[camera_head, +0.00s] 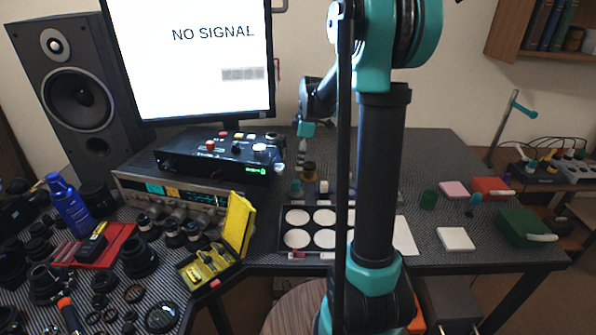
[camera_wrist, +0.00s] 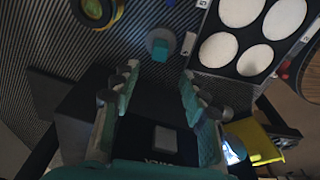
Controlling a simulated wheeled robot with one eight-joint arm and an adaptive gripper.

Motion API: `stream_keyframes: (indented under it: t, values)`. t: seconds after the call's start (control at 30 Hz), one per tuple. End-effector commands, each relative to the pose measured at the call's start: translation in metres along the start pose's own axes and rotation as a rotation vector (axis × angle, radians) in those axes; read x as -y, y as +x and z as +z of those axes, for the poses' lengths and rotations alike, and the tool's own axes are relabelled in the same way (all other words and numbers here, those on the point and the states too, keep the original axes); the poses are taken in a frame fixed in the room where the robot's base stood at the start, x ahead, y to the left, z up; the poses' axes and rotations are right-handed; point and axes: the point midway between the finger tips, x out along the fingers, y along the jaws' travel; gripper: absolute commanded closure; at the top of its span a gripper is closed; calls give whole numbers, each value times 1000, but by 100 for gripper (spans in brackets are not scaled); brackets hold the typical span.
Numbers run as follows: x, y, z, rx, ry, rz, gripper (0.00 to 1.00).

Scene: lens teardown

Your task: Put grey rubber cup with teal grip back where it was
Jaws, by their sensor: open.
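The grey rubber cup with teal grip (camera_wrist: 160,45) stands on the dark ribbed mat in the wrist view, just beyond my fingertips and apart from them. In the head view it looks like the small teal and grey piece (camera_head: 296,187) behind the tray of white discs, though it is small there. My gripper (camera_wrist: 158,80) is open, with nothing between its fingers. In the head view my gripper (camera_head: 301,158) hangs above the mat, behind the tray and right of the black box.
A black control box (camera_head: 215,158) on a silver unit and an open yellow case (camera_head: 238,225) stand left. The mat further right holds pads and blocks.

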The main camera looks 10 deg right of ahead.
Motion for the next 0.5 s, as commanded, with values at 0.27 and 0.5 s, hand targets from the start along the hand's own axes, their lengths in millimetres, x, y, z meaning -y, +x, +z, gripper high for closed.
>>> stream_keyframes:
  t: [0.27,0.5]
  values:
    - [6,-18,2,1,30,8,56]
    - [62,-9,19,5,324,90,56]
